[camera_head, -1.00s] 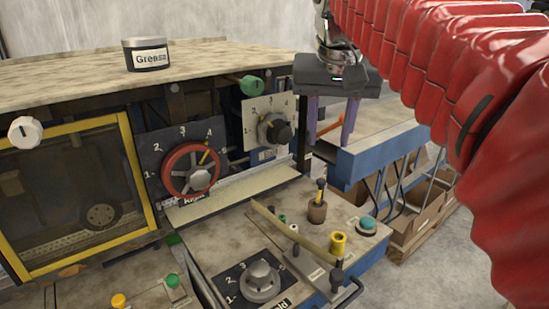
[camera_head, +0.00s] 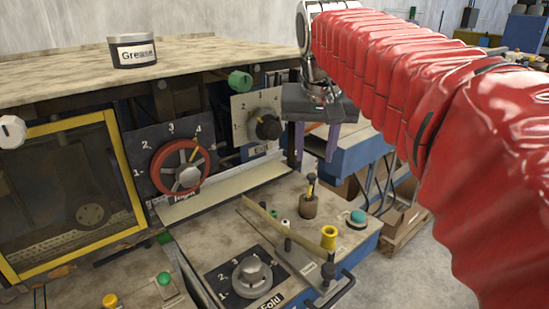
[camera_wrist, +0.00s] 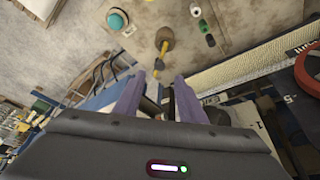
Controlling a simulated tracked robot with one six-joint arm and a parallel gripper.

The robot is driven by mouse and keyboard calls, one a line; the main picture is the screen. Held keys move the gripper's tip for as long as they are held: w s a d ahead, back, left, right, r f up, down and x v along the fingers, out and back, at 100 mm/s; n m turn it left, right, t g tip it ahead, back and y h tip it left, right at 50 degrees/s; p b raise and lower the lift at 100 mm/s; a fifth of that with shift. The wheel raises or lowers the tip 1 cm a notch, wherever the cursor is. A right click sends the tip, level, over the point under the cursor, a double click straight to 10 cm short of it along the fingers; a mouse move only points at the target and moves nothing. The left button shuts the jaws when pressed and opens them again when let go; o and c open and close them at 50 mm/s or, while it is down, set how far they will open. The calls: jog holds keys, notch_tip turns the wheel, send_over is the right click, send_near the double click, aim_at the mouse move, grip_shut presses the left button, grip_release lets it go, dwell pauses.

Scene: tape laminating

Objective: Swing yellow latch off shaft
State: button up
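My gripper (camera_head: 316,150) hangs beyond the right end of the machine, with its two purple fingers pointing down. In the wrist view my gripper (camera_wrist: 157,88) has its fingers apart, and nothing is visibly held. A small yellow-orange piece (camera_head: 313,127) shows between the fingers in the head view. I cannot tell whether it is the yellow latch or touches a finger. No latch on a shaft can be made out clearly; the gripper and its fingers hide part of that area.
A red handwheel (camera_head: 180,167), a black knob (camera_head: 268,127) and a green knob (camera_head: 241,81) stick out from the machine front. A grease tub (camera_head: 133,51) stands on top.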

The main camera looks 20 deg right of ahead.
aim_at(312, 175)
jog(key=x, duration=0.7)
jog(key=shift+c, duration=0.6)
grip_shut()
